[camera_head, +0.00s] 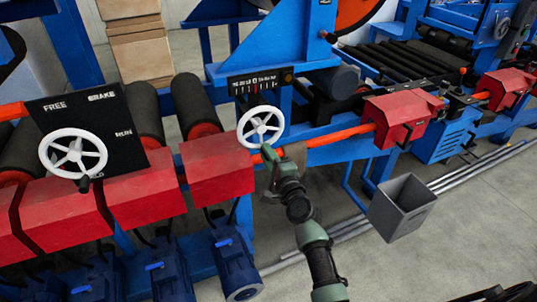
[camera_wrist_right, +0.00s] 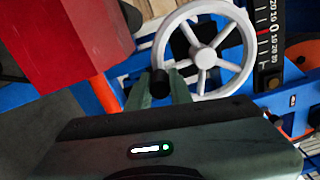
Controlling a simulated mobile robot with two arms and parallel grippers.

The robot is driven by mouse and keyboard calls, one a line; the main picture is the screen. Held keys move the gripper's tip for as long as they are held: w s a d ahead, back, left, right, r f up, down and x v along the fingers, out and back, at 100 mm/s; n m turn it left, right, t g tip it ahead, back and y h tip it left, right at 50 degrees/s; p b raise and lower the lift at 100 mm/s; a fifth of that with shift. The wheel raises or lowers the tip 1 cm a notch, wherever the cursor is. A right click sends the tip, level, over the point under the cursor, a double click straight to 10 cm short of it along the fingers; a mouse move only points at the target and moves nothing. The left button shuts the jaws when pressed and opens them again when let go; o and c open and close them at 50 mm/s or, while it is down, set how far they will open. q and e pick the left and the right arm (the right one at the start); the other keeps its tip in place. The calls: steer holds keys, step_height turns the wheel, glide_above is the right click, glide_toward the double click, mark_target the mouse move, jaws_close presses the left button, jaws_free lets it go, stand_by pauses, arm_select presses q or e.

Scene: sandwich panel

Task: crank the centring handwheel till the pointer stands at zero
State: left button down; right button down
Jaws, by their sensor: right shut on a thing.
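The white spoked centring handwheel (camera_head: 275,119) stands below a black scale (camera_head: 243,83) on the blue frame. In the right wrist view the handwheel (camera_wrist_right: 239,75) fills the upper middle, and its black crank knob (camera_wrist_right: 160,80) is at its lower left. My right gripper (camera_head: 267,156) is at the wheel's lower rim, shut on that knob; its green fingers (camera_wrist_right: 160,92) stand either side of it. The scale (camera_wrist_right: 266,75) shows numbers around 0. A red mark lies close to the 0, but I cannot tell the pointer's exact reading. My left gripper is not in view.
A second white handwheel (camera_head: 98,154) sits on a black FREE/BRAKE panel (camera_head: 125,123) at left. Red covers (camera_head: 217,167) and an orange-red bar (camera_head: 340,135) flank the wheel. A grey bin (camera_head: 402,212) stands on the floor at right, near long pipes (camera_head: 475,170).

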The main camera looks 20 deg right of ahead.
steer(key=c, duration=1.3)
jaws_free()
steer(key=s, duration=0.7)
steer(key=shift+s+d+b, duration=0.1)
steer(key=shift+s+b, duration=0.2)
steer(key=shift+s, duration=0.1)
steer(key=shift+f, duration=0.15)
